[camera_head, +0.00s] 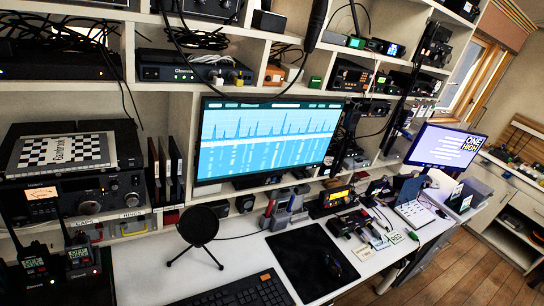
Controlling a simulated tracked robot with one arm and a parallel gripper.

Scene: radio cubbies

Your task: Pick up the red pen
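I cannot make out a red pen for certain. A small red upright item (270,208) stands on the white desk below the large monitor, beside grey and dark items; it is too small to tell what it is. My gripper is not in view.
The white desk (150,268) holds a keyboard (240,293), a black mat (300,262) with a mouse, and a round black device on a tripod (198,226). The large monitor (265,140) stands behind. Radios fill the shelves. Wooden floor (455,265) is free at right.

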